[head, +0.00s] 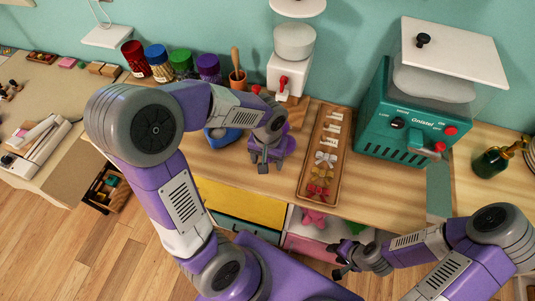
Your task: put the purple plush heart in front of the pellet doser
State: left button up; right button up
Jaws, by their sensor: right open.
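A purple plush shape (287,145), which looks like the heart, lies on the wooden counter, partly hidden by my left gripper. My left gripper (264,166) points down just in front of it; I cannot tell whether its fingers touch it or are closed. A white dispenser with a clear hopper and red lever (289,75), which looks like the pellet doser, stands behind the plush at the back of the counter. My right gripper (340,262) is open and empty, low in front of the counter.
A blue item (222,137) sits left of the plush. A wooden tray (307,182) of bows and small parts lies to the right, then a teal machine (408,120). Several lidded jars (158,62) and a pot (238,78) line the back. A pink plush (313,217) is below the counter.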

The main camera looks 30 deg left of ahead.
pick_arm(q)
jog(key=shift+f, duration=0.95)
jog(key=c, duration=0.7)
jog(key=o, duration=0.8)
jog(key=shift+r+p, duration=1.3)
jog(key=shift+r, duration=2.5)
jog(key=shift+c, duration=0.5)
